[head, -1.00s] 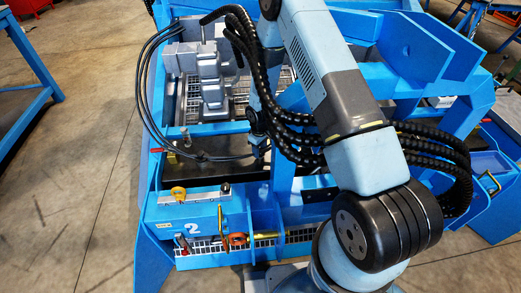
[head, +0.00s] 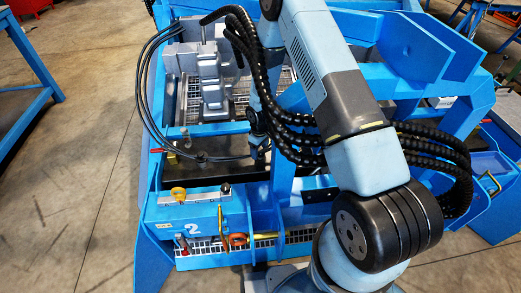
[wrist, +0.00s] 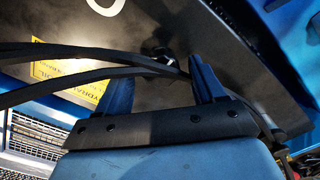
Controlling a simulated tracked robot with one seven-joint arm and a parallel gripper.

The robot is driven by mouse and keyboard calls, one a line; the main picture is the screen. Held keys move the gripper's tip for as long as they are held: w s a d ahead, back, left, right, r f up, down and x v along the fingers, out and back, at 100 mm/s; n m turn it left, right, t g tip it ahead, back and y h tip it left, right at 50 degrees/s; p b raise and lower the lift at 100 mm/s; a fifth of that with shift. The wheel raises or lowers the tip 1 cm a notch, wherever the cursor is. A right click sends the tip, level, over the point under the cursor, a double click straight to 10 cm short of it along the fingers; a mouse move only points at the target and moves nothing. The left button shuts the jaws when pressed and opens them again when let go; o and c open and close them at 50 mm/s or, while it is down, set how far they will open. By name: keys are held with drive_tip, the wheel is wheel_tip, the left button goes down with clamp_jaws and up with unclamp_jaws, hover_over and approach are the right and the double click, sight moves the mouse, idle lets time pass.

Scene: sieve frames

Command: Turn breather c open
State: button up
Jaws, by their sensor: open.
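In the wrist view a small dark knob-like fitting (wrist: 158,52) sits on a dark panel, just beyond and between my fingertips. It may be breather c, but I cannot read a letter on it. My gripper (wrist: 162,68) is open, with one blue finger on each side of the fitting's line and nothing held. I cannot tell whether the fingers touch it. In the head view my gripper (head: 259,150) points down over the dark top of the blue machine, and the fitting is hidden there.
Black hoses (wrist: 70,55) cross the wrist view near the left finger, over a yellow label (wrist: 70,72). In the head view, a blue front panel marked 2 (head: 205,212) carries a yellow knob (head: 179,194). A blue upright and thick black hoses (head: 290,137) crowd the arm's right.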

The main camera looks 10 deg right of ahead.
sight(260, 151)
drive_tip(key=shift+r, duration=0.1)
wheel_tip(260, 151, up, 14)
drive_tip(key=shift+f, duration=0.25)
idle(0.4)
drive_tip(key=shift+r, duration=0.1)
